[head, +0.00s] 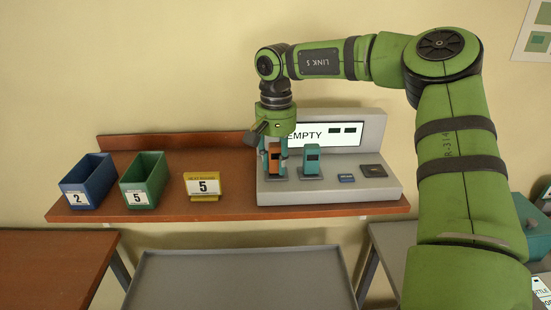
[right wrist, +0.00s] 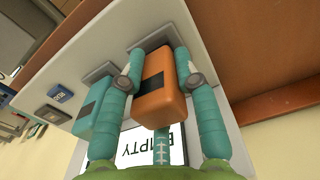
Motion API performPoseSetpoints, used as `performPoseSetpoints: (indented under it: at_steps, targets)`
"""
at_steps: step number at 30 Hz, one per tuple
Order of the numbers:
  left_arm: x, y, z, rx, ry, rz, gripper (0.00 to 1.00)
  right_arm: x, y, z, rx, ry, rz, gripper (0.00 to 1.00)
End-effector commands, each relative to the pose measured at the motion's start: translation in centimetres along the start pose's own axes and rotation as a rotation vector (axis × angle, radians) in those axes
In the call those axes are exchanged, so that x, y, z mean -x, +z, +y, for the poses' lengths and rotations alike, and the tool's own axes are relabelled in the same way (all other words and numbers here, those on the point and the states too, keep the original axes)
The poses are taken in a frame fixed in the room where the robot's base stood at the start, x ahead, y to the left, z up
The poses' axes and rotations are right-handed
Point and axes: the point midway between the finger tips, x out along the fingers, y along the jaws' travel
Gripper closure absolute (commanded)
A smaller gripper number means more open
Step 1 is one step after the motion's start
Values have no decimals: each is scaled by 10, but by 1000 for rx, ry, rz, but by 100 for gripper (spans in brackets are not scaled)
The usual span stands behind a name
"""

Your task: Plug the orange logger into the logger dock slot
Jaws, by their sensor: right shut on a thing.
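The orange logger (head: 275,157) stands upright at the left end of the grey dock (head: 330,197) on the shelf. It also shows in the right wrist view (right wrist: 160,103), between the teal fingers. My right gripper (head: 273,152) reaches down from above and is shut on the orange logger. The logger's lower end is at a dark slot plate; I cannot tell how deep it sits. A teal logger (head: 312,160) stands in the slot beside it to the right, and shows left in the wrist view (right wrist: 93,108). The dock screen (head: 340,136) reads EMPTY with two dark marks. My left gripper is not in view.
On the brown shelf (head: 235,207) stand a blue bin (head: 88,181) marked 2, a green bin (head: 144,180) marked 5 and a yellow sign (head: 203,186) reading 5. A blue label (head: 347,179) and dark pad (head: 374,171) lie on the dock's right. A grey table (head: 240,285) is below.

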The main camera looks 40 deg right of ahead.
Motion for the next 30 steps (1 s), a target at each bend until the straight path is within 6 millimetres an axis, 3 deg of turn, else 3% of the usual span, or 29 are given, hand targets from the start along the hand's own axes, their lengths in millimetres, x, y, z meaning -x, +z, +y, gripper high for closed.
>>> performPoseSetpoints:
  at_steps: [9, 30]
  targets:
    - [12, -2, 0, 0, 0, 1, 60, 16, 0, 0, 0, -1, 1, 100]
    - [19, -2, 0, 2, 0, 1, 60, 42, 0, 0, 0, -1, 2, 100]
